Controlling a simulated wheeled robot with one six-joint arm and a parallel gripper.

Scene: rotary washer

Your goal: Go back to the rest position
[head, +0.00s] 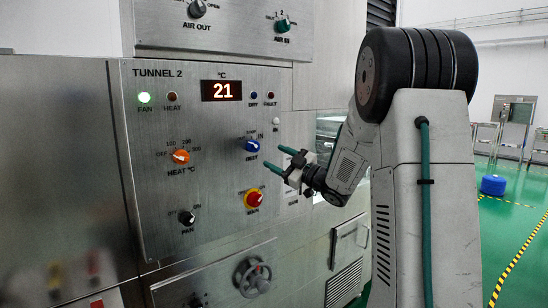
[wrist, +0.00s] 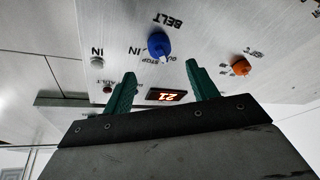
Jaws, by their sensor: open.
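My gripper (head: 281,160) is in front of the Tunnel 2 panel (head: 215,210), near the blue belt knob (head: 252,145). Its two green fingers are spread apart with nothing between them. In the wrist view my gripper (wrist: 158,80) points toward the panel, and the blue belt knob (wrist: 159,45) shows beyond the fingertips. The fingers look clear of the knob, though the exact gap is hard to tell. My arm is bent and reaches left toward the panel.
The panel also has an orange heat knob (head: 181,156), a red and yellow main switch (head: 254,200), a black fan knob (head: 187,217) and a display (head: 221,90) reading 21. A handwheel (head: 253,277) is below. Green floor is open at right, with a blue object (head: 493,185).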

